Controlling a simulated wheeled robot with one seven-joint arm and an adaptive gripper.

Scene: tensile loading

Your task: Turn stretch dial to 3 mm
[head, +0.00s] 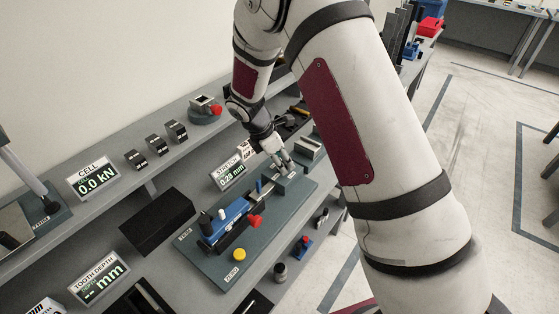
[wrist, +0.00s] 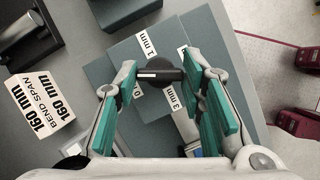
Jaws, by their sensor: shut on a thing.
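The stretch dial (wrist: 158,79) is a black knob with a bar handle, seen in the wrist view on a grey block. The bar lies nearly level in the picture and carries a short white line. White labels sit around it: a 1 mm label (wrist: 148,42) above and a 3 mm label (wrist: 174,96) below right; another at right is partly hidden by a finger. My gripper (wrist: 160,73) is shut on the dial, with teal-padded fingers at both ends of the bar. In the head view my gripper (head: 281,161) hides the dial. The stretch display (head: 231,176) reads 0.28 mm.
A blue fixture (head: 228,219) with red and black knobs and a yellow button (head: 239,255) stand on the same dark plate, left of my gripper. A cell display (head: 93,183) reads 0.0 kN.

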